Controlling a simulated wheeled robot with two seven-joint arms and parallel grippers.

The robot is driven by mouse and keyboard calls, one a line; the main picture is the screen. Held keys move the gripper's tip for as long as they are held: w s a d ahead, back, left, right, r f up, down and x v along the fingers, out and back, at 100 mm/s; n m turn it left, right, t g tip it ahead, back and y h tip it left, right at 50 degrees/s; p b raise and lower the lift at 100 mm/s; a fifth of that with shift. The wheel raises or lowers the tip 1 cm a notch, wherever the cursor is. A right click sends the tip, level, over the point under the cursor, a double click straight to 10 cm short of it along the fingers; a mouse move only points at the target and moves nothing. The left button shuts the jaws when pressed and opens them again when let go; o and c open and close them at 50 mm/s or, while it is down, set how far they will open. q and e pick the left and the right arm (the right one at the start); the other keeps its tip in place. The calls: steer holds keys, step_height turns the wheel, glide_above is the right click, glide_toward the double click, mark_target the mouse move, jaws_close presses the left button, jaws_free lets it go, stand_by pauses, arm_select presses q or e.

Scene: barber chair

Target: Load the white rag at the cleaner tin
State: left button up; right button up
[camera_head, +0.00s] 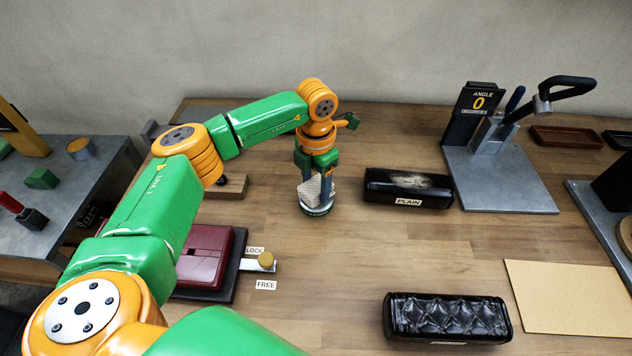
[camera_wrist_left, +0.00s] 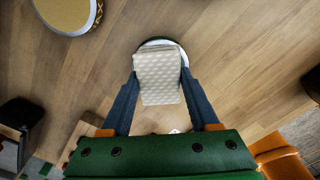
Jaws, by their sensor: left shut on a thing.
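The white rag (camera_head: 309,190) is a quilted, off-white folded pad. It also shows in the left wrist view (camera_wrist_left: 158,78) between the two blue fingers. My left gripper (camera_head: 316,188) points down and is shut on the rag. The cleaner tin (camera_head: 317,211) is a low round tin with a dark green side and a pale rim, directly below the rag. In the left wrist view only an edge of the tin (camera_wrist_left: 160,43) shows past the rag. I cannot tell whether the rag touches the tin. My right gripper is out of view.
A black pad labelled PLAIN (camera_head: 408,188) lies right of the tin. A quilted black pad (camera_head: 447,317) lies at the front. A dark red box (camera_head: 206,252) with a brass-knobbed slide (camera_head: 265,260) is at front left. A metal angle stand (camera_head: 500,178) is at right.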

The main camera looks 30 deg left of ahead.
mark_target(316, 186)
arm_select(q)
steer(key=shift+r, duration=0.1)
stand_by(0.4)
steer(key=shift+f+b, duration=0.4)
steer(key=shift+f, duration=0.15)
stand_by(1.1)
steer(key=shift+s, duration=0.1)
step_height(316, 186, up, 7)
steer(key=p, duration=0.5)
steer(key=shift+r+p, duration=0.1)
steer(key=shift+p, duration=0.3)
